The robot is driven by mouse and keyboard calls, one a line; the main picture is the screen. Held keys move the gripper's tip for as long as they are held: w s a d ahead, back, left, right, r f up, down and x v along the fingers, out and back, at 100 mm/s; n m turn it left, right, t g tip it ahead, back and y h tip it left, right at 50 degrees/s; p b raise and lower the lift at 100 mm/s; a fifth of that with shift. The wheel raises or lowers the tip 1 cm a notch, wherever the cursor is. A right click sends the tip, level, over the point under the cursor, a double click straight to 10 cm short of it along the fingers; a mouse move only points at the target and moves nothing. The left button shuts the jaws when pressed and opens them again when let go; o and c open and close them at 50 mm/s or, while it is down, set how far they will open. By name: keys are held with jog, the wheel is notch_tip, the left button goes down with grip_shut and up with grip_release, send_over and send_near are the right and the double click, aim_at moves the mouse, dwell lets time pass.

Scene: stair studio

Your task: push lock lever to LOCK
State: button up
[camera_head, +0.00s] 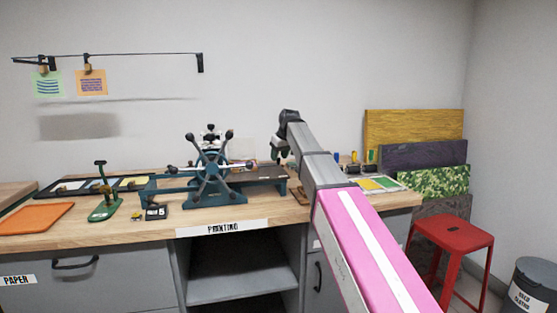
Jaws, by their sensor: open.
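A blue-green printing press (205,190) with a spoked hand wheel (211,165) stands on the wooden bench. Several dark knobs end the wheel's spokes, and a knob stands on top of the press. I cannot pick out the lock lever or any LOCK marking at this size. My gripper (278,154) is open, at the end of my grey and pink arm, above the bench to the right of the wheel. It looks empty and apart from the wheel. My arm hides part of the bench behind it.
A green hand tool (104,198), an orange tray (37,218) and a small black number block (155,212) lie left of the press. A colour-patch card (380,184) lies right of my arm. A red stool (453,238) stands at the right.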

jog(key=shift+x, duration=1)
grip_shut()
